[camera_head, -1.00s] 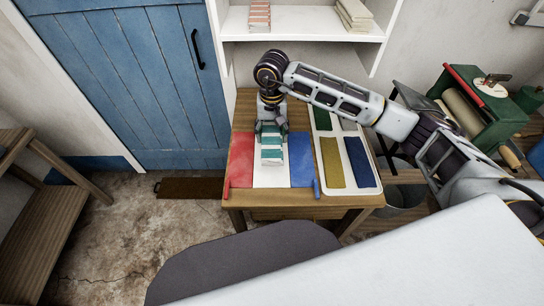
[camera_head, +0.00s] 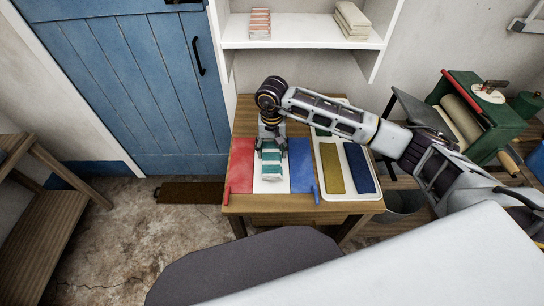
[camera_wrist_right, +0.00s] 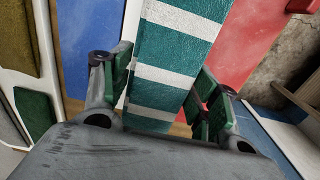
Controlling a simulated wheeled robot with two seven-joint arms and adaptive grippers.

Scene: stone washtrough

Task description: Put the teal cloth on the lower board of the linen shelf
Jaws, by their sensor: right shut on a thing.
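The teal cloth (camera_head: 271,169), with teal and white stripes, is at the white middle strip of the wooden table in the head view. My right gripper (camera_head: 271,148) is shut on it from above. In the right wrist view the cloth (camera_wrist_right: 168,60) runs between the two fingers of my right gripper (camera_wrist_right: 163,92). I cannot tell whether the cloth touches the table. The linen shelf (camera_head: 290,33) is white and stands against the wall behind the table; one of its boards shows, the rest being cut off or out of sight. My left gripper is not in view.
The visible shelf board holds a coral-striped stack (camera_head: 260,24) at left and a beige stack (camera_head: 352,20) at right, with free room between. Red (camera_head: 240,165) and blue (camera_head: 302,165) panels flank the white strip. A white tray (camera_head: 345,195) with coloured cloths and a green mangle (camera_head: 465,115) are right.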

